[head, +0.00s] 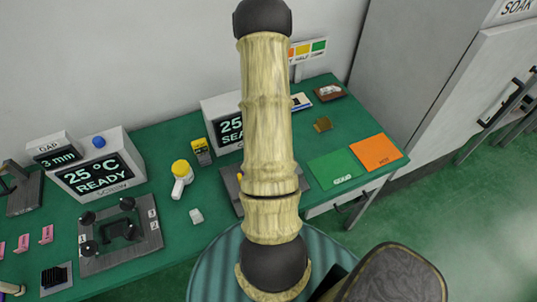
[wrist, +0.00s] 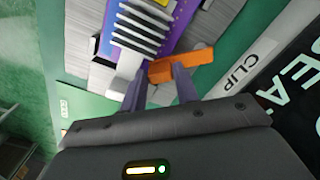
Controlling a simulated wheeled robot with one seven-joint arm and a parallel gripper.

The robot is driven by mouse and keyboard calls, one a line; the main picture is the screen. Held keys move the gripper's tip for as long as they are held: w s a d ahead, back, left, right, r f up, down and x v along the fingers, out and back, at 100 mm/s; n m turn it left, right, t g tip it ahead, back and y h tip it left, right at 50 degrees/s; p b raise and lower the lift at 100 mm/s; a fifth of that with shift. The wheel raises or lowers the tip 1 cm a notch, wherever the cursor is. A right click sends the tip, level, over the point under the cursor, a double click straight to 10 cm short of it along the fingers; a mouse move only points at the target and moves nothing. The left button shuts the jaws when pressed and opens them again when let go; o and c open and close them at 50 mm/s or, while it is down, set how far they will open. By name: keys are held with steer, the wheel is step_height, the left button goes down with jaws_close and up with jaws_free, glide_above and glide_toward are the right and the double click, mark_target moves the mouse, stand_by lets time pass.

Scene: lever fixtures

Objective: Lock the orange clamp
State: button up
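The orange clamp (wrist: 190,66) shows in the wrist view as a short bar beside a purple board with pale fins (wrist: 145,25), on a grey metal fixture (wrist: 85,45). My gripper (wrist: 160,70) is at the clamp with its two dark fingers apart. The clamp's left end shows between the fingers, and the right finger overlaps the bar. I cannot tell whether either finger touches it. In the head view my arm hides the gripper and the clamp; only an edge of the fixture (head: 229,182) shows.
A "CLIP" label (wrist: 243,70) and a dark display panel (wrist: 295,95) lie right of the clamp. On the green table are a screw station (head: 95,172), a yellow-capped bottle (head: 181,178), a green mat (head: 335,168) and an orange mat (head: 376,151). A grey cabinet (head: 435,75) stands at right.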

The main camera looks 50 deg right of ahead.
steer(key=o, duration=0.3)
steer(key=shift+r, duration=0.1)
step_height(320, 180, up, 17)
steer(key=shift+r+b, duration=0.1)
steer(key=shift+b, duration=0.35)
stand_by(0.6)
steer(key=a+r+n+t, duration=0.1)
steer(key=a+n, duration=0.4)
steer(key=a, duration=0.5)
steer(key=w+a+n, duration=0.1)
steer(key=a+n, duration=0.4)
steer(key=a, duration=0.5)
steer(key=w+a+r+n+t, duration=0.1)
steer(key=a+n, duration=0.4)
steer(key=a, duration=0.5)
steer(key=shift+w+r+t, duration=0.15)
steer(key=shift+r+t, duration=0.15)
steer(key=shift+r, duration=0.05)
